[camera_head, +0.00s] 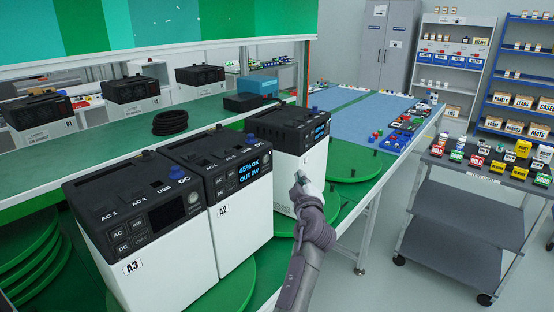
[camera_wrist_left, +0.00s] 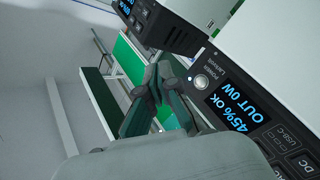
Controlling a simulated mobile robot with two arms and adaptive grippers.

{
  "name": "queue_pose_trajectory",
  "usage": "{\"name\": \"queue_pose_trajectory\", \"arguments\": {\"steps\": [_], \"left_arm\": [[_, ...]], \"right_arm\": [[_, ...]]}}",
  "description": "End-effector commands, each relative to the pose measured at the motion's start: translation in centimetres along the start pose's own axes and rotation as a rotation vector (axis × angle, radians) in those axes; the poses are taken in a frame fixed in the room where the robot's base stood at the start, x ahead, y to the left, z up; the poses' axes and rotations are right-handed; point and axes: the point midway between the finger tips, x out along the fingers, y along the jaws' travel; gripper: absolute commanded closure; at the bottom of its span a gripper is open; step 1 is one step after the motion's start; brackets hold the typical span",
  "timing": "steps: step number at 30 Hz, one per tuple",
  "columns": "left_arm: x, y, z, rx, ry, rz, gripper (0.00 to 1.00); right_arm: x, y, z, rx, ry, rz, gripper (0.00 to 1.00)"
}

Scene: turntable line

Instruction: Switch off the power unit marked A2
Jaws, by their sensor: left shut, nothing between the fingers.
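The unit marked A2 (camera_head: 240,225) is the middle of three white and black power units in the front row. Its lit display (camera_head: 248,168) reads 45% OK, OUT 0W, as does the display in the wrist view (camera_wrist_left: 238,106). A round silver power button (camera_wrist_left: 201,82) sits beside that display in the wrist view. My left gripper (camera_head: 299,178) is shut and empty, to the right of A2 and in front of the third unit (camera_head: 290,122). In the wrist view its fingertips (camera_wrist_left: 160,72) are a little left of the button, apart from it. My right gripper is not in view.
The unit marked A3 (camera_head: 165,268) stands left of A2 with a dark display. The units stand on green turntables (camera_head: 350,166). More units (camera_head: 132,90) and a black cable coil (camera_head: 170,123) are behind. A grey cart (camera_head: 470,200) stands at the right.

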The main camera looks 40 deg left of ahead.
Motion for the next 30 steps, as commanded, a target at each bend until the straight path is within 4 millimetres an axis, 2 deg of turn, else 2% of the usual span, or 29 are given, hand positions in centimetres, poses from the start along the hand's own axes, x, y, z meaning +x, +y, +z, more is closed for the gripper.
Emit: {"name": "queue_pose_trajectory", "arguments": {"steps": [4,17,30], "left_arm": [[0.1,0.6,-1.2,-0.029,0.027,0.0,1.0],[0.4,0.5,-1.6,-0.028,0.028,0.001,1.0],[4.3,-2.3,-4.6,-0.024,0.028,0.0,1.0]], "right_arm": [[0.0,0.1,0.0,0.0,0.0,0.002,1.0],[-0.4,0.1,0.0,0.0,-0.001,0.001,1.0],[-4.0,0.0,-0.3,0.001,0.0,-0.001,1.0]]}}
